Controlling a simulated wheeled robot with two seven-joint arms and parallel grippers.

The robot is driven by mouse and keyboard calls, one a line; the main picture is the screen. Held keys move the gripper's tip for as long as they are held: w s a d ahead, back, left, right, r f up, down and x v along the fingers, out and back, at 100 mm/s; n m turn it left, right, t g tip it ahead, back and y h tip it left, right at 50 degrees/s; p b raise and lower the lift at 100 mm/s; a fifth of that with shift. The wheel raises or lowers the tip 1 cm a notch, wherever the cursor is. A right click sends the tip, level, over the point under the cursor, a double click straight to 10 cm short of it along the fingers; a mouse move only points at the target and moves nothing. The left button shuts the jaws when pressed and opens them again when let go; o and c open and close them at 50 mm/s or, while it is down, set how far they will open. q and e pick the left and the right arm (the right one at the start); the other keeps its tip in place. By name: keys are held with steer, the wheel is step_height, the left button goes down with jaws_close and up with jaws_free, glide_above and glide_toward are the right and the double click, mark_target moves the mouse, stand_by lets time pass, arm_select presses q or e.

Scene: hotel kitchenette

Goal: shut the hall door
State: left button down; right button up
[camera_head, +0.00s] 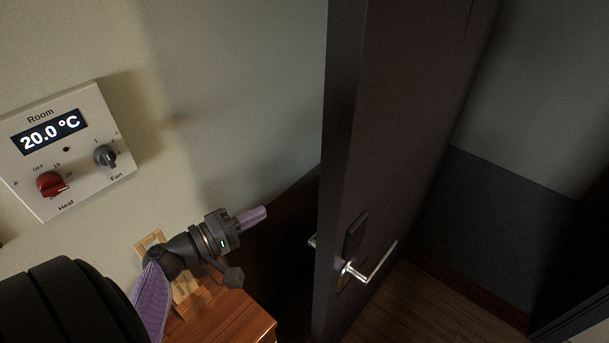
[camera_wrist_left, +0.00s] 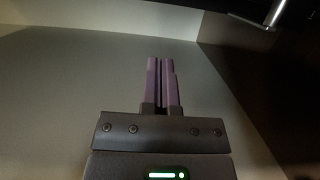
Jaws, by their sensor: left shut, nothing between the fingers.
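The hall door (camera_head: 400,130) is a dark brown panel standing open, its near edge facing me. A silver lever handle (camera_head: 368,266) with a black lock plate (camera_head: 355,236) is on its right face. Part of another handle shows on its left side. My left gripper (camera_head: 262,213) is shut and empty, to the left of the door's edge and apart from it. In the left wrist view its purple fingers (camera_wrist_left: 162,82) are together, and a silver handle (camera_wrist_left: 276,12) shows at the top right. My right gripper is not in view.
A room thermostat panel (camera_head: 65,150) reading 20.0 °C is on the wall at the left. A wooden surface (camera_head: 222,318) lies below my left arm. Wooden floor (camera_head: 425,300) and a dark-lower grey wall (camera_head: 520,210) show right of the door.

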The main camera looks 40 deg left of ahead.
mark_target(320, 209)
arm_select(q)
steer(key=w+d+p, duration=0.1)
steer(key=w+d, duration=0.3)
steer(key=w+d+p, duration=0.1)
steer(key=w+d, duration=0.3)
steer(key=shift+w+d+r+p, duration=0.15)
steer(key=shift+d+p, duration=0.1)
steer(key=shift+p, duration=0.15)
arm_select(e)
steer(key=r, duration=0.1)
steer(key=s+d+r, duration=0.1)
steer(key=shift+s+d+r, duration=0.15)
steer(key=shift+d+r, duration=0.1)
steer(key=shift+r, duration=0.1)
arm_select(q)
steer(key=shift+d, duration=0.1)
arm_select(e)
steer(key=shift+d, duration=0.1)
